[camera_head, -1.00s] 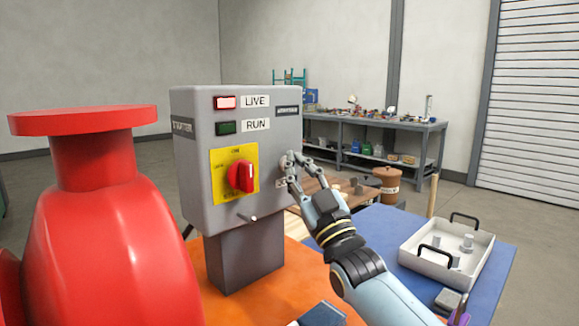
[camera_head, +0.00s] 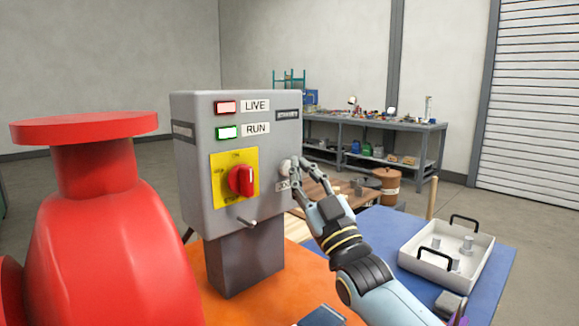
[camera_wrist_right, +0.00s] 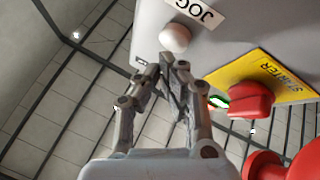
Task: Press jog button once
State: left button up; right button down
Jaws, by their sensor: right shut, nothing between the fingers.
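The grey control box (camera_head: 207,190) stands left of centre in the head view. The pale round jog button (camera_wrist_right: 175,38) shows beside the JOG label (camera_wrist_right: 197,10) in the right wrist view; in the head view it (camera_head: 284,167) is partly behind my fingers. My right gripper (camera_head: 297,167) is shut and empty, its fingertips (camera_wrist_right: 168,66) at the button; whether they touch it I cannot tell. The RUN lamp (camera_head: 228,132) glows green and the LIVE lamp (camera_head: 225,107) is pale pink-white. My left gripper is not in view.
A red rotary switch (camera_head: 241,181) on a yellow plate sits on the box front. A large red pump body (camera_head: 105,250) fills the left. A white tray (camera_head: 420,262) lies on a blue mat (camera_head: 490,268) at right. A workbench (camera_head: 385,123) stands behind.

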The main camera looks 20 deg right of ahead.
jog(key=shift+s, duration=0.1)
jog(key=s, duration=0.1)
jog(key=s+d+p, duration=0.1)
jog(key=s, duration=0.1)
jog(key=s+p, duration=0.1)
jog(key=shift+s+d, duration=0.35)
jog(key=shift+s, duration=0.05)
jog(key=shift+f, duration=0.1)
dwell(0.8)
